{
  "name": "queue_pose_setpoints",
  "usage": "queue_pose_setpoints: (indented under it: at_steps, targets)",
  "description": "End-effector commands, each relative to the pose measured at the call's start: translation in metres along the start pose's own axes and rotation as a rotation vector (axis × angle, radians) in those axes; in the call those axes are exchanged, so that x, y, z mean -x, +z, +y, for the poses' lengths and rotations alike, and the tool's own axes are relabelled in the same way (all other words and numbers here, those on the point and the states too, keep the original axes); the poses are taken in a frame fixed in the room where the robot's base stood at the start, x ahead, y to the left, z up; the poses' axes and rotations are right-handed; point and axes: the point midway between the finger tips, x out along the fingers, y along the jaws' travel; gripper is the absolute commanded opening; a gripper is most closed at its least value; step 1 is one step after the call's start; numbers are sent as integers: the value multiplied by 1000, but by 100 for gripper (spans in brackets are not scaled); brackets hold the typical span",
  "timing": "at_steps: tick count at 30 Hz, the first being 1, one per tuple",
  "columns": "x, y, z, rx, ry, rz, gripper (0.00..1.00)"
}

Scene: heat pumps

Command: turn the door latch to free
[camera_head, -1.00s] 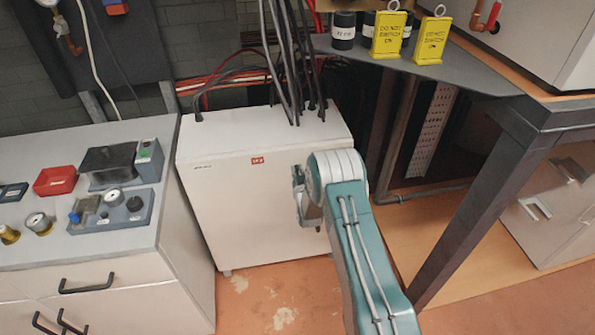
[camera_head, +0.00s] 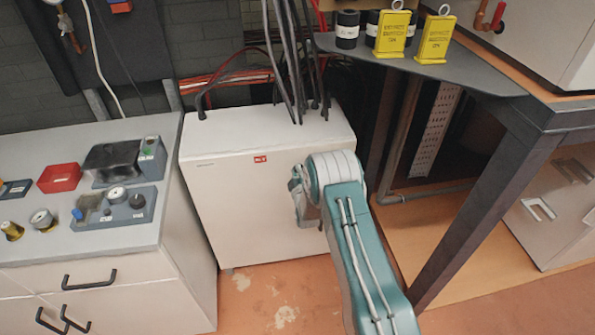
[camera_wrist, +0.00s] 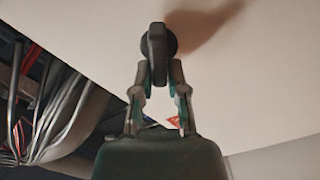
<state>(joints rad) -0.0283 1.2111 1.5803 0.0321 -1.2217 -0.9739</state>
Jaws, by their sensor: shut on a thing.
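The door latch (camera_wrist: 157,52) is a small dark handle on a round base, on the white cabinet door in the wrist view. My gripper (camera_wrist: 157,75) has its two fingers at the latch, one on each side, shut on it. In the head view my gripper (camera_head: 300,200) is in front of the white cabinet (camera_head: 235,205), at its right side. The arm hides the latch there.
A grey counter (camera_head: 110,240) with gauges and a red tray (camera_head: 60,178) stands at the left. Dark cables (camera_head: 290,60) run into the cabinet top. A dark table leg (camera_head: 470,205) and yellow tags (camera_head: 393,33) are at the right.

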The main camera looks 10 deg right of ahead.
Motion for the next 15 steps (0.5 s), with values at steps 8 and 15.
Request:
queue_pose_setpoints:
  at_steps: [8, 15]
  targets:
    - [-1, -2, -7, 258, -4, 7, 0]
    - [-1, -1, -11, 443, -5, 8, 0]
